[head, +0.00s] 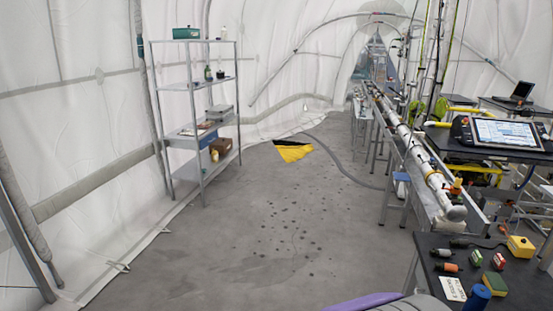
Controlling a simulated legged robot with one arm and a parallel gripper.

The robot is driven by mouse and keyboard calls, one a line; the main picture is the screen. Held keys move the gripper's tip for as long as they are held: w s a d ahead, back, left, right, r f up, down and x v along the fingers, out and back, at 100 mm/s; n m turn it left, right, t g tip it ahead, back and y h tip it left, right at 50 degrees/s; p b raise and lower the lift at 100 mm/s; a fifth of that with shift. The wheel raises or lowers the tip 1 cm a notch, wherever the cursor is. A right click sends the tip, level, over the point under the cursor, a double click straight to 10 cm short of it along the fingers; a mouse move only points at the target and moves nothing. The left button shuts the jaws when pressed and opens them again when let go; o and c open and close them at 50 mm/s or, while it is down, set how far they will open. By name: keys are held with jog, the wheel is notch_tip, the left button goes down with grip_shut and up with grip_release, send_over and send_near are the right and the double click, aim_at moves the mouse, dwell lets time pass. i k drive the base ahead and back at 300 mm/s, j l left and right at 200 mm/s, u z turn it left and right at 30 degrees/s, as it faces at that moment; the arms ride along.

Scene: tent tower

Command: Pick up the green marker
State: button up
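I cannot pick out a green marker with certainty in the head view. Several small items lie on the dark table (425,267) at the lower right. Among them are a small green and red item (476,258), a second red and green item (498,262), and a green block with a yellow side (494,284). They are too small to tell which, if any, is a marker. My gripper is not in view.
The same table holds a yellow box (520,247), an orange and black item (447,267), a blue cylinder (479,297) and a white label (452,289). A metal shelf (205,128) stands left.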

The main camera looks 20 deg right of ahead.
aim_at(476, 258)
jog(key=i+z, duration=0.15)
jog(key=z, duration=0.25)
jog(key=i+z, duration=0.15)
jog(key=z, duration=0.25)
jog(key=i+j+z, duration=0.1)
jog(key=z, duration=0.3)
jog(key=i+j+z, duration=0.1)
jog(key=z, duration=0.3)
jog(key=i+j+z, duration=0.1)
jog(key=z, duration=0.3)
jog(key=i+j+z, duration=0.25)
jog(key=z, duration=0.2)
jog(key=i+j+z, duration=0.2)
jog(key=j+z, duration=0.25)
jog(key=i+j+z, duration=0.1)
jog(key=j+z, duration=0.3)
